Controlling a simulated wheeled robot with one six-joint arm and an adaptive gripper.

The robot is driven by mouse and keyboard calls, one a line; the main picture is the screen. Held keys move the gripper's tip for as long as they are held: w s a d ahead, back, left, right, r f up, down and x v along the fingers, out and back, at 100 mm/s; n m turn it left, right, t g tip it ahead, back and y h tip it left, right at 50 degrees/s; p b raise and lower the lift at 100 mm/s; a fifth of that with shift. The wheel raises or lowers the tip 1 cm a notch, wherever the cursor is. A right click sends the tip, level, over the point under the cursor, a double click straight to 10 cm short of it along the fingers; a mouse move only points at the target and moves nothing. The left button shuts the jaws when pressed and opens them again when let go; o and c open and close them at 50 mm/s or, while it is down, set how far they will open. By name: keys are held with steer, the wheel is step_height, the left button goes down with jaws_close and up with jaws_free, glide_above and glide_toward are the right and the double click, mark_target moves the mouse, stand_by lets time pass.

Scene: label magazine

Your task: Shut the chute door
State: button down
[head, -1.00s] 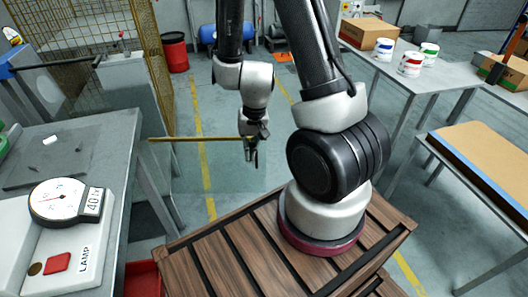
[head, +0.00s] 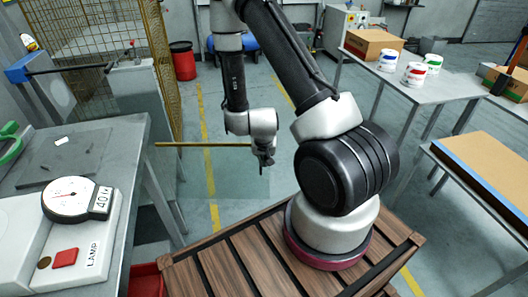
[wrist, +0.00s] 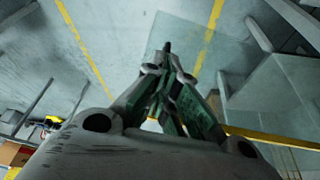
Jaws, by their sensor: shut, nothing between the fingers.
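A see-through panel with a yellow-brown top edge, which looks like the chute door (head: 205,145), stands out to the right from the left bench's machine in the head view. It stands open over the floor. In the wrist view its clear sheet (wrist: 265,95) and yellow edge lie to the right of the fingers. My gripper (head: 266,162) points down by the panel's free right end; I cannot tell whether it touches. In the wrist view the fingers (wrist: 167,48) are together and hold nothing. The panel's hinge side is hard to make out.
The left bench holds a dial gauge (head: 72,197) and a red button (head: 65,257). A machine with a black bar (head: 70,69) and a wire cage (head: 100,45) stand behind. A table with paint tins (head: 414,74) is at right. Floor beyond the panel is clear.

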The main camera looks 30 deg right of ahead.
steer(key=shift+w+d, duration=0.5)
steer(key=shift+w, duration=0.35)
steer(key=shift+w+d, duration=0.5)
steer(key=shift+w, duration=0.35)
